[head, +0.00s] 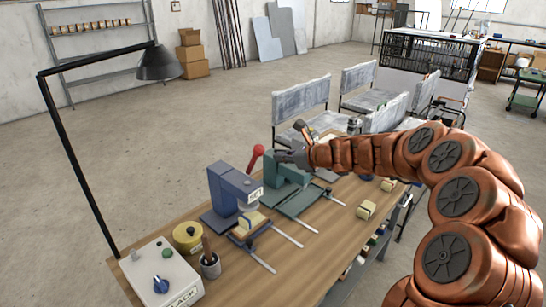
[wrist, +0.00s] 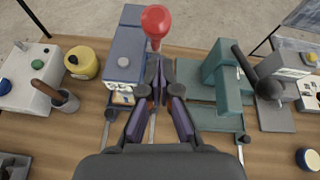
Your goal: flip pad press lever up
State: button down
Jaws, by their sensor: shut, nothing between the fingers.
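A blue press (head: 234,190) with a white label stands on the bench, and it also shows in the wrist view (wrist: 125,55). A red ball-ended lever (head: 257,151) rises beside its right side; its red knob (wrist: 156,20) stands just beyond my fingertips in the wrist view. The lever's pivot is not clear. My gripper (head: 281,157) is shut and empty, right of the red knob in the head view. In the wrist view its fingertips (wrist: 160,72) are close together, between the blue press and a green press (wrist: 222,75). I cannot tell whether they touch the lever.
The green press (head: 283,175) stands close on the right. A grey machine (wrist: 285,65) with a dark handle is farther right. A yellow round container (head: 187,236), a cup (head: 210,265) and a control box (head: 160,278) stand left. Metal rails reach the bench's front. A lamp (head: 158,64) overhangs the left.

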jog(key=s+d+r+b, duration=0.1)
jog(key=s+d+r, duration=0.2)
jog(key=r, duration=0.4)
jog(key=shift+s+d+r, duration=0.2)
jog(key=shift+s+r, duration=0.05)
jog(key=shift+s, duration=0.15)
jog(key=s+a+f+n+g+h, duration=0.1)
jog(key=s+a+f+n+g, duration=0.2)
jog(key=s, duration=0.4)
jog(key=s+a+f+n+g, duration=0.1)
jog(key=s+a+n, duration=0.1)
jog(key=s+n, duration=0.5)
jog(key=s+a+f+n+g+h, duration=0.1)
jog(key=s+a+f+n+g, duration=0.15)
jog(key=s, duration=0.55)
jog(key=s+d+f+n+g+h, duration=0.1)
jog(key=s+d+n, duration=0.3)
jog(key=s, duration=0.5)
jog(key=s+d+f+n+g+h, duration=0.2)
jog(key=s+d+f+n+h, duration=0.2)
jog(key=s, duration=0.5)
jog(key=s+d+f+n+g+h, duration=0.1)
jog(key=s+d+f+n+h, duration=0.1)
jog(key=s, duration=0.7)
jog(key=d+f+n, duration=0.1)
jog(key=d+n, duration=0.1)
jog(key=n, duration=0.1)
jog(key=shift+d+g, duration=0.25)
jog(key=shift+g, duration=0.1)
jog(key=shift+f, duration=0.1)
